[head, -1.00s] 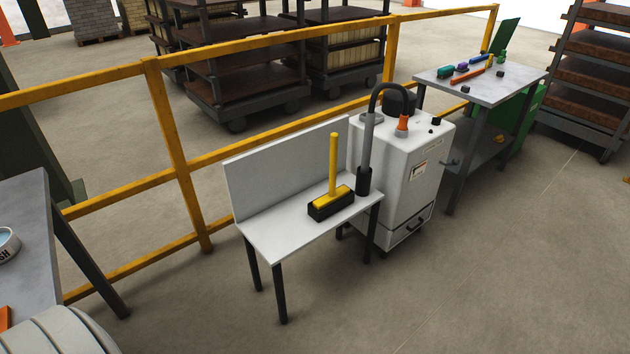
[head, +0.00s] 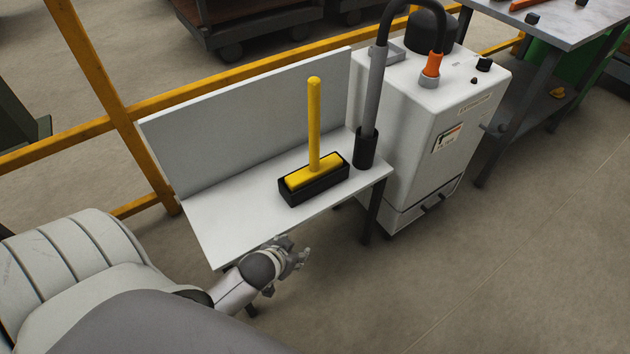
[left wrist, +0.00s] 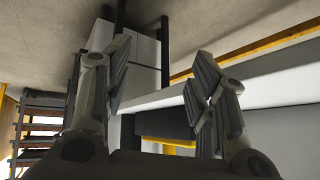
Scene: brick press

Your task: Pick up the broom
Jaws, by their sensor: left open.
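The broom (head: 314,130) has an upright yellow handle and a yellow head seated in a black holder (head: 315,184) on a small white table (head: 235,218). My left gripper (head: 300,254) is at the table's front edge, below and in front of the broom, apart from it. In the left wrist view the left gripper (left wrist: 158,82) is open with nothing between its fingers. That view is tilted; the dark holder (left wrist: 165,126) and a bit of yellow show behind the table edge, partly hidden by a finger. My right gripper is not in view.
A white panel (head: 255,120) stands along the table's back. A white vacuum unit (head: 440,110) with a grey hose pipe stands close right of the broom. A yellow railing (head: 120,110) runs behind. Floor in front right is clear.

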